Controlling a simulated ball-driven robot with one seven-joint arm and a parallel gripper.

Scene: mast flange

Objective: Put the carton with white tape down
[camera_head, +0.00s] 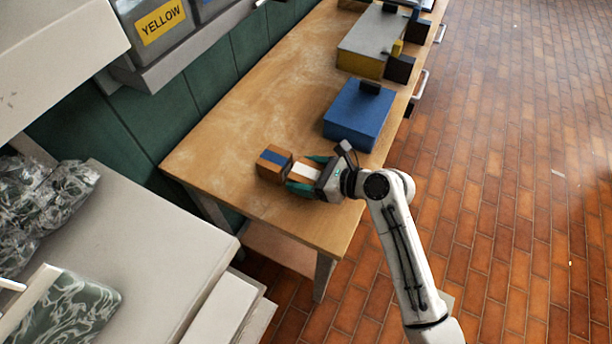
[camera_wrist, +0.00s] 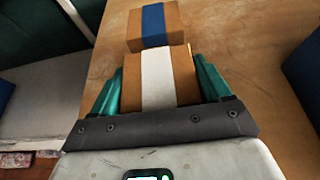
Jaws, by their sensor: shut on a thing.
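The carton with white tape (camera_head: 305,172) is a small brown box at the near end of the wooden table. It also shows in the wrist view (camera_wrist: 157,80), with the white strip running down its middle. My gripper (camera_head: 311,176) is shut on it, with a teal finger on each side; the fingers also show in the wrist view (camera_wrist: 158,88). Whether the carton's underside touches the tabletop is hidden. A carton with blue tape (camera_head: 273,163) stands just beyond it, to the left in the head view and ahead in the wrist view (camera_wrist: 156,25).
A grey bin labelled YELLOW (camera_head: 160,22) is on a shelf. A pale surface (camera_head: 130,235) lies at the lower left.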

